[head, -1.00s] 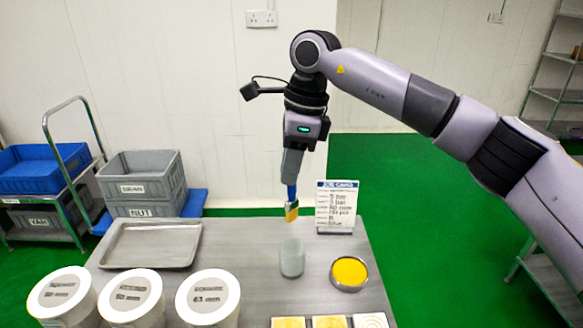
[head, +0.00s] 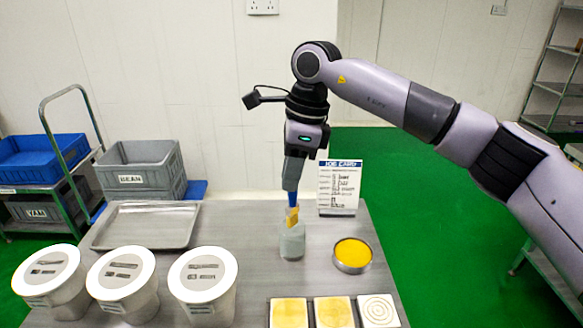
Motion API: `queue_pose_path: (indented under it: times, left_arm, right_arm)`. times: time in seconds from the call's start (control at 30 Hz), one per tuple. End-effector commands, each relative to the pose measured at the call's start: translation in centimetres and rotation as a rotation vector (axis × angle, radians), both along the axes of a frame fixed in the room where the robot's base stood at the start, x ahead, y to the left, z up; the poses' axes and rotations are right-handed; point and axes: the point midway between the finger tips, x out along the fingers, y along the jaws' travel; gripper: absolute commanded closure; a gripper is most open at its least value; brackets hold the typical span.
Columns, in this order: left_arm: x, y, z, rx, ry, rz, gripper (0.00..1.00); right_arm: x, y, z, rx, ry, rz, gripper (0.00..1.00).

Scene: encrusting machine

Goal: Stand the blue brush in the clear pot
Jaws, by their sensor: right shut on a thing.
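My right gripper (head: 294,178) points straight down and is shut on the blue brush (head: 293,198), gripping its upper handle. The brush hangs upright with its yellowish bristle end (head: 292,216) lowest. The clear pot (head: 291,244) stands on the grey table directly below the brush. The bristle end is at the pot's mouth; I cannot tell whether its tip is inside the rim or just in front of or behind it. My left gripper is not in view.
A job card (head: 340,187) stands just behind and right of the pot. A round tin of yellow stuff (head: 352,254) is to the right. Square plates (head: 334,311) lie in front. Several white lidded tubs (head: 203,278) and a metal tray (head: 112,237) are to the left.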

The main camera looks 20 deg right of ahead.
Motion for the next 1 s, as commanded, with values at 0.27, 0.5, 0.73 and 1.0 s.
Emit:
queue_pose_path:
  times: [0.27,0.5,0.73,1.0]
  left_arm:
    - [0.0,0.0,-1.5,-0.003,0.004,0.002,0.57]
    - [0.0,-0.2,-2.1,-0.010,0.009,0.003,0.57]
    - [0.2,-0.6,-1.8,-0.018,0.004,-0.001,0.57]
    - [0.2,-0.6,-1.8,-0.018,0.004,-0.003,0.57]
  right_arm:
    - [0.0,0.0,-2.6,-0.001,0.001,0.000,1.00]
    - [0.0,0.0,-4.3,0.000,0.000,0.000,1.00]
    - [0.0,0.0,-4.9,-0.001,0.000,0.000,1.00]
    - [0.0,0.0,-4.8,-0.001,0.000,0.000,0.65]
